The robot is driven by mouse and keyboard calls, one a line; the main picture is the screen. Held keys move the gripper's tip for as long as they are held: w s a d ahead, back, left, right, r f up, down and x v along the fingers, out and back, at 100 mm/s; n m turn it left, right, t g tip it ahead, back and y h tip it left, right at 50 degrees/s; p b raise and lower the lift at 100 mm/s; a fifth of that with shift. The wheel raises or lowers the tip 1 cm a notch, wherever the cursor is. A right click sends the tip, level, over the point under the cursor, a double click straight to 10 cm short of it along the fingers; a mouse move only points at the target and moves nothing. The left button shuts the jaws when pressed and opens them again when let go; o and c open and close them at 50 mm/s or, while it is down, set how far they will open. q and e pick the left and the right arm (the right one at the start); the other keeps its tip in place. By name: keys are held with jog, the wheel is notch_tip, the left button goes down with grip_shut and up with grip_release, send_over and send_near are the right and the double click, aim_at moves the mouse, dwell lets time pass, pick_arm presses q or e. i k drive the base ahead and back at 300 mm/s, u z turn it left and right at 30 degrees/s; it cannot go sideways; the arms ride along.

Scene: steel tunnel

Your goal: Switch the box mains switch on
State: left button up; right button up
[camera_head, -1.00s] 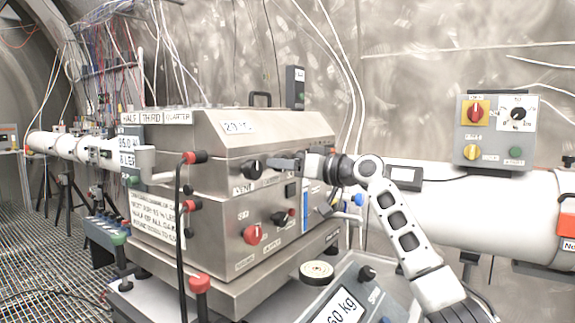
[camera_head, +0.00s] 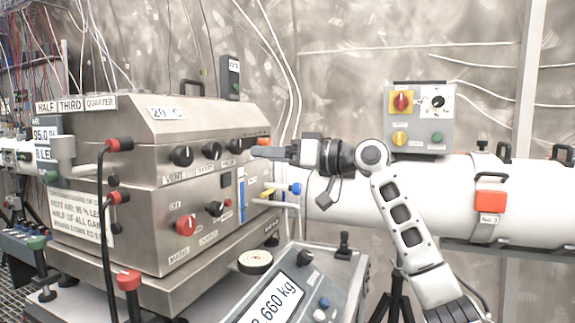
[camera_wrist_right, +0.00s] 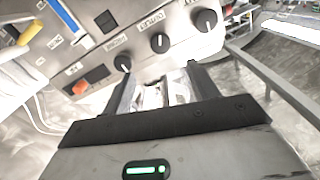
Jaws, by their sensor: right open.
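The steel box (camera_head: 130,135) stands left of centre in the head view. Its lower front has a red knob (camera_head: 186,224) with a small label below that I cannot read surely. Its upper front has a row of black knobs, among them the left one (camera_head: 181,156). An orange-red switch (camera_head: 263,141) sits at the row's right end and also shows in the right wrist view (camera_wrist_right: 80,88). My left gripper is out of view.
A grey wall box (camera_head: 420,120) with a red-on-yellow switch hangs behind my right arm. A white pipe (camera_head: 450,190) runs behind the arm. A scale display (camera_head: 280,300) stands below the gripper. Cables (camera_head: 104,200) hang before the steel box's left side.

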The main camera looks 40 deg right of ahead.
aim_at(186, 225)
jog(key=k, duration=1)
